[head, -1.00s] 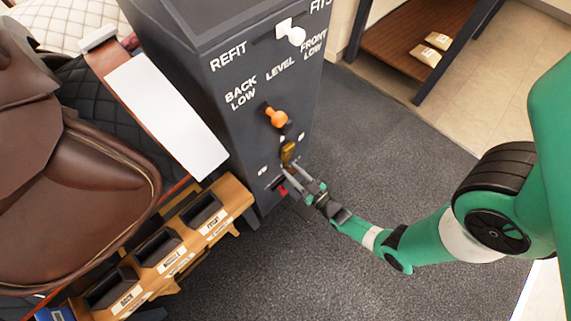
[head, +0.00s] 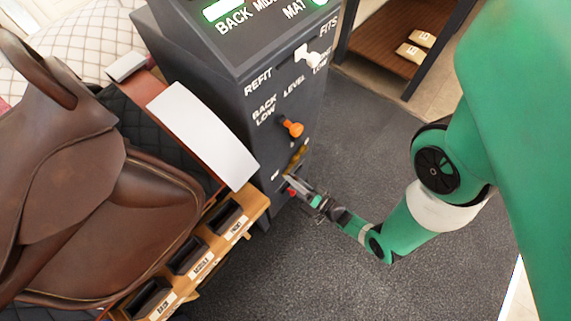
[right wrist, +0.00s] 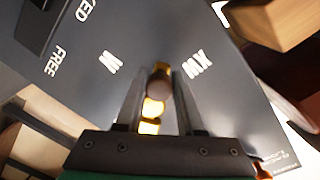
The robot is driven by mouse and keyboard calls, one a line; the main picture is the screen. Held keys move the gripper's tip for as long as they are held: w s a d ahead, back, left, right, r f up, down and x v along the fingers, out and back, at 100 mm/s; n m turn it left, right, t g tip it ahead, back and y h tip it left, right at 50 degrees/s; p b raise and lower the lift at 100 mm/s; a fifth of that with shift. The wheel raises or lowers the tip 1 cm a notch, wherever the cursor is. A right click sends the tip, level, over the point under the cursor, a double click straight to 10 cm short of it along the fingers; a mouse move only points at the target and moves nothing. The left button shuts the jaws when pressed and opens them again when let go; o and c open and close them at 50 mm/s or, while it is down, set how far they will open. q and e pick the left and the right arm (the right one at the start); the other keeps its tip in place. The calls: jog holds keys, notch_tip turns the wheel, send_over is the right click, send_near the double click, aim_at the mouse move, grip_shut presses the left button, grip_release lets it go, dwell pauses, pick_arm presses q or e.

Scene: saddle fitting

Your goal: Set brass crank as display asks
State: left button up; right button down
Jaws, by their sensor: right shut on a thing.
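The brass crank (head: 298,157) sticks out low on the front of the dark grey cabinet (head: 225,60). My right gripper (head: 291,184) reaches it from the right. In the right wrist view the crank (right wrist: 155,110) stands between the two fingers, and the gripper (right wrist: 160,88) is shut on it. My left gripper is not in view.
An orange knob (head: 291,127) sits above the crank, by "BACK LOW" and "LEVEL". A white lever (head: 307,56) sits higher, between "REFIT" and "FITS". A brown saddle (head: 100,190) and a wooden rack (head: 228,232) stand left. The dark mat (head: 330,250) is clear.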

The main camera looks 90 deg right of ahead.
jog(key=r+m+p, duration=0.1)
jog(key=r+m, duration=0.1)
jog(key=m, duration=0.1)
jog(key=shift+w+a+p, duration=0.2)
jog(key=shift+a+p, duration=0.1)
jog(key=shift+p, duration=0.1)
jog(key=shift+r+m+p, duration=0.3)
jog(key=shift+r+m, duration=0.05)
jog(key=shift+m, duration=0.45)
jog(key=shift+r+m+p, duration=0.3)
jog(key=shift+m, duration=0.5)
jog(key=shift+w, duration=0.1)
jog(key=c, duration=0.5)
grip_release()
jog(key=shift+a, duration=0.1)
